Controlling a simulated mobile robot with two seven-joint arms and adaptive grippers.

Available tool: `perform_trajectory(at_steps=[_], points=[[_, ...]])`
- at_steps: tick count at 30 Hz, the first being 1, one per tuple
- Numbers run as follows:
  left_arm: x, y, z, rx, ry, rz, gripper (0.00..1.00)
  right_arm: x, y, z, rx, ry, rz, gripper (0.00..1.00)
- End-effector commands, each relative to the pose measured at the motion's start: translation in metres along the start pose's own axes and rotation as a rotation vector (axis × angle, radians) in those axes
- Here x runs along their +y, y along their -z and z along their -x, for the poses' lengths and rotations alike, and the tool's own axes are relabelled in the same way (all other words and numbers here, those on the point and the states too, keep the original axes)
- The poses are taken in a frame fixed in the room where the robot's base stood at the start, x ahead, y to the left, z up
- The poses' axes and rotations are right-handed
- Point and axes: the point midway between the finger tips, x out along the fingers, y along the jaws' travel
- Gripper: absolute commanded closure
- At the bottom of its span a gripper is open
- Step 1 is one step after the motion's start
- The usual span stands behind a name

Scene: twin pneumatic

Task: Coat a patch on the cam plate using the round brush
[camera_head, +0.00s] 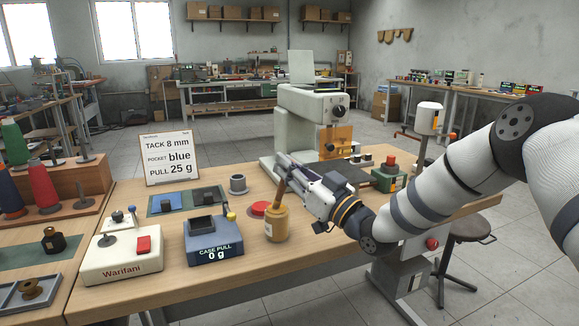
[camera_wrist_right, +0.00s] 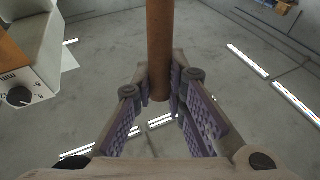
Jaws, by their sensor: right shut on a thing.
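The round brush (camera_head: 279,188) has a brown handle that rises, slightly tilted, from the mouth of a tan jar (camera_head: 276,224) near the table's front. Its bristle end is hidden, apparently inside the jar. My right gripper (camera_head: 285,168) is shut on the brush handle above the jar. In the right wrist view the handle (camera_wrist_right: 160,38) stands between the pads of my right gripper (camera_wrist_right: 160,88). I cannot tell for sure which part is the cam plate; an orange-brown plate (camera_head: 336,139) shows on the front of the pale machine (camera_head: 300,110). My left gripper is out of view.
A red disc (camera_head: 259,209) and a grey cup (camera_head: 238,184) are left of the jar. The blue case-pull gauge (camera_head: 214,240) and cream Warifani box (camera_head: 123,253) stand further left. A sign (camera_head: 170,158) stands behind. Bare wood lies in front of the jar.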

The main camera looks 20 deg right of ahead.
Motion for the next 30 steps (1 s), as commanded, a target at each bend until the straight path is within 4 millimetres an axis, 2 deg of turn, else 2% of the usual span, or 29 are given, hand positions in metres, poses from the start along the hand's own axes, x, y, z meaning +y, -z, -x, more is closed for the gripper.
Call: perform_trajectory(at_steps=[13,30], points=[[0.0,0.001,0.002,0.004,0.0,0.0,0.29,0.0,0.001,0.0,-0.006,0.0,0.0,1.0],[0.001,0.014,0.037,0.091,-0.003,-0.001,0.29,-0.003,0.061,-0.017,0.004,0.001,0.003,1.0]])
